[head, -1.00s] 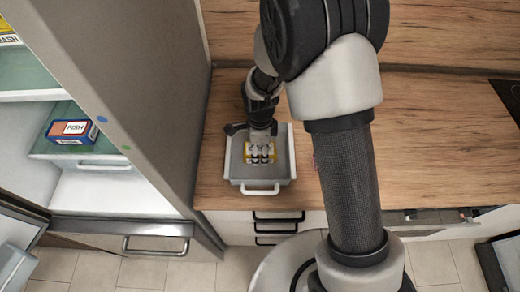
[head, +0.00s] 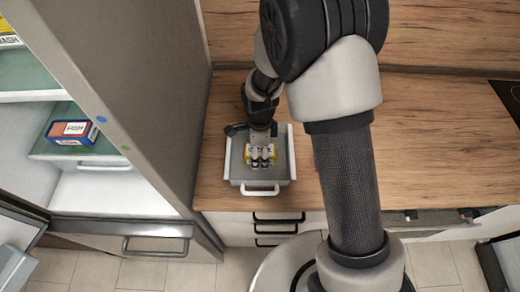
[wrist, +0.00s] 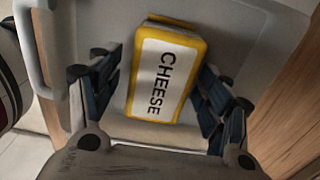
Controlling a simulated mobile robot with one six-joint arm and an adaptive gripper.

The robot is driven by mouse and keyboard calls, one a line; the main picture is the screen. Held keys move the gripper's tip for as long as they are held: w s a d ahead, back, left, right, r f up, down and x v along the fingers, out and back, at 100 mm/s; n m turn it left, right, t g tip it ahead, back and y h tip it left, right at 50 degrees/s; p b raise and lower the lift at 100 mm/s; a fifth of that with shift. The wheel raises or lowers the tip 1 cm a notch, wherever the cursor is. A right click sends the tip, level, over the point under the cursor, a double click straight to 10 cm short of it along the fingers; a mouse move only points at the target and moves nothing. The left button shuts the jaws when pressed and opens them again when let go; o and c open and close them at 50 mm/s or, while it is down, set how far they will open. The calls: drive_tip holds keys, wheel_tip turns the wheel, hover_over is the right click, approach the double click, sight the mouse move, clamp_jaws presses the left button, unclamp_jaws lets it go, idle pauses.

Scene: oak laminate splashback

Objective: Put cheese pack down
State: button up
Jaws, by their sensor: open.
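The cheese pack (wrist: 165,75) is a yellow box with a white label reading CHEESE. In the wrist view it lies flat in a grey tray (wrist: 60,70) with a handle. My gripper (wrist: 165,88) is open, with its fingers on both sides of the pack and gaps visible between. In the head view the tray (head: 235,165) stands on the wooden counter, and my gripper (head: 261,162) reaches down into it. The pack's yellow edges (head: 249,149) show behind the fingers, which hide part of it.
An open fridge on the left holds a fish box (head: 73,132) on a shelf. The fridge's grey side wall (head: 160,100) rises close to the tray's left. The counter (head: 430,150) to the right is mostly clear, with a dark hob (head: 508,95) at the far right.

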wheel_tip(320, 180, up, 12)
drive_tip(key=p, duration=0.3)
wheel_tip(320, 180, up, 9)
drive_tip(key=n+t, duration=0.1)
drive_tip(key=n, duration=0.3)
hover_over(260, 150)
drive_tip(key=s+d, duration=0.3)
drive_tip(key=d, duration=0.1)
drive_tip(key=s+d+r+n+t, duration=0.1)
drive_tip(key=s+d+r+n, duration=0.3)
drive_tip(key=s+n, duration=0.3)
drive_tip(key=s+d+r+n+t, duration=0.2)
drive_tip(key=s+d+r+n, duration=0.2)
drive_tip(key=s+r+n, duration=0.3)
drive_tip(key=s, duration=0.3)
drive_tip(key=shift+d+r+t, duration=0.2)
drive_tip(key=shift+d+t, duration=0.1)
wheel_tip(260, 150, down, 4)
drive_tip(key=b, duration=0.4)
drive_tip(key=shift+f, duration=0.25)
